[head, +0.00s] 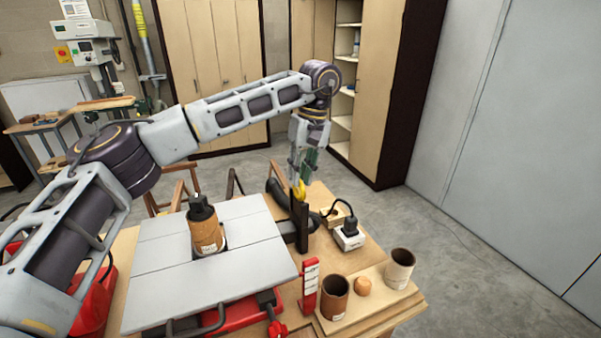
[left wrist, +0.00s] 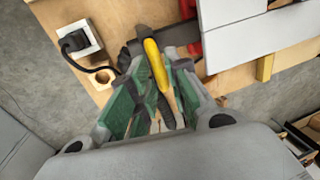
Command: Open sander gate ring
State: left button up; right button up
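The sander gate ring appears to be the yellow curved piece (head: 299,189) at the top of a dark upright part (head: 301,222), right of the grey table top. In the left wrist view the yellow piece (left wrist: 155,64) runs lengthwise between the fingertips. My left gripper (head: 302,172) points down over it from above. Its green-padded fingers (left wrist: 153,72) stand apart on either side of the yellow piece, with narrow gaps showing; contact is hard to tell. The lower end of the yellow piece is partly hidden among the fingers. My right gripper is not in view.
A grey table top (head: 160,262) with a dark-topped brown cylinder (head: 206,232) stands left. A white socket box (head: 348,238) with a black plug lies right.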

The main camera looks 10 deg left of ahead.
pick_arm(q)
jog(key=shift+o, duration=1)
notch_tip(320, 180, up, 12)
jog(key=w+d, duration=0.1)
jog(key=d, duration=0.1)
jog(key=shift+w+f, duration=0.15)
jog(key=shift+w, duration=0.05)
dwell(0.7)
